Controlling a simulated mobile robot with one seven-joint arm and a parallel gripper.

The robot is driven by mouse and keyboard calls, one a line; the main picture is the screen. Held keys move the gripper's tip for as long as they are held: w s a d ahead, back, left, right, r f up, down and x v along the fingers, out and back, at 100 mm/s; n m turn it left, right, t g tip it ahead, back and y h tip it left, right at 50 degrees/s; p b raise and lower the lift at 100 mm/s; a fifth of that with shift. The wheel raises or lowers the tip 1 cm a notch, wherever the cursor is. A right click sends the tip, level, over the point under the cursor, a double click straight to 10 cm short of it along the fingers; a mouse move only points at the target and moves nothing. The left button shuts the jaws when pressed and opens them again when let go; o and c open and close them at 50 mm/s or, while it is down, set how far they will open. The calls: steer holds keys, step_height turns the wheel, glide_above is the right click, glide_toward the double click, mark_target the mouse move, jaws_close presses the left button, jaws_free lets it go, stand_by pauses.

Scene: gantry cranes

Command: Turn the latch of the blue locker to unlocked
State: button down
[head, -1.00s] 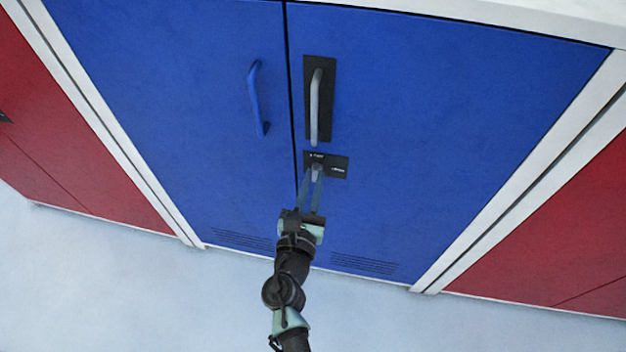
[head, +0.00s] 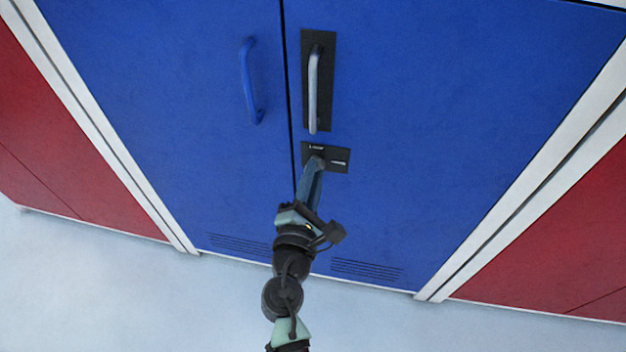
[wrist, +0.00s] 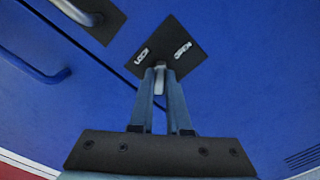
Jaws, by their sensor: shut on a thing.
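The blue locker (head: 440,130) has two doors, and a small black latch plate (head: 340,154) sits below the grey handle on its right door. In the wrist view the plate (wrist: 166,38) shows tilted, with the words LOCK and OPEN. The grey latch (wrist: 159,80) lies between my fingertips, below and between the two words. My gripper (head: 316,165) is shut on the latch, and it also shows in the wrist view (wrist: 160,86). In the head view the fingers hide most of the latch, so its exact angle is unclear there.
A grey handle (head: 314,90) on a black backing stands just above the plate. A blue handle (head: 249,82) is on the left door. Red lockers (head: 70,150) flank both sides behind white frames. The pale floor (head: 130,290) in front is clear.

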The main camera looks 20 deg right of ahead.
steer(key=shift+f+m+b, duration=0.2)
steer(key=shift+m+b, duration=2.2)
steer(key=shift+m, duration=1.4)
steer(key=c, duration=0.9)
jaws_free()
steer(key=shift+s, duration=0.1)
steer(key=v, duration=1.2)
steer(key=shift+s+a, duration=0.25)
steer(key=shift+s, duration=0.05)
